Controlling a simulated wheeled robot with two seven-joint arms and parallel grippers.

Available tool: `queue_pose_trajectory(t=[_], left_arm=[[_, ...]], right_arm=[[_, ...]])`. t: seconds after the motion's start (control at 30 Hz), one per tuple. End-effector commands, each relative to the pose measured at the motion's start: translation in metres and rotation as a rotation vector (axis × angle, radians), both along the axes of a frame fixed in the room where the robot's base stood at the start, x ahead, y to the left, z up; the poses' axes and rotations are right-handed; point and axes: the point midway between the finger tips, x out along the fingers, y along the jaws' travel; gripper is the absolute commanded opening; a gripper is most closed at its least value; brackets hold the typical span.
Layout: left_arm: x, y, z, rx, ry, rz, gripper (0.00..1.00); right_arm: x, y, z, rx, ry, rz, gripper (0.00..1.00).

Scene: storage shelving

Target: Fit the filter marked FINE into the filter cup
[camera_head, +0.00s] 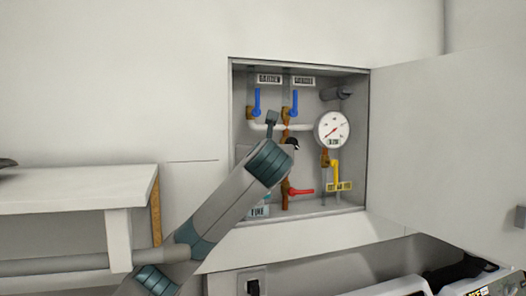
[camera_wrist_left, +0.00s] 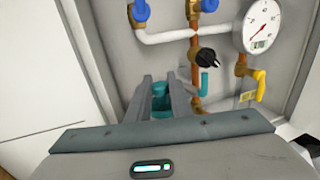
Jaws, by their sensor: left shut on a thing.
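My left arm reaches up from the lower left of the head view into an open wall cabinet (camera_head: 350,195). Its wrist hides most of the gripper there. In the left wrist view, my left gripper (camera_wrist_left: 164,84) is shut on a teal piece (camera_wrist_left: 161,104), held between its two grey fingers in front of the pipes. I cannot read a mark on this piece. My right gripper is out of view.
The cabinet holds pipes with blue levers (camera_head: 294,101), a round gauge (camera_head: 332,130), a red lever (camera_head: 300,192) and a yellow lever (camera_head: 335,173). Its door (camera_head: 440,150) stands open to the right. A white shelf (camera_head: 70,192) lies at left.

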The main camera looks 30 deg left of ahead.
Motion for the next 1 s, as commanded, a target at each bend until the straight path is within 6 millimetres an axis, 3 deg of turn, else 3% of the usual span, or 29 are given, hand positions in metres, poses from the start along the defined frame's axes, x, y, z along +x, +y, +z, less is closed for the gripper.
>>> queue_pose_trajectory(t=[1.0], left_arm=[[0.022, 0.026, 0.0, -0.001, -0.001, 0.0, 0.0]], right_arm=[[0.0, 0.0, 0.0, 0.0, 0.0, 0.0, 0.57]])
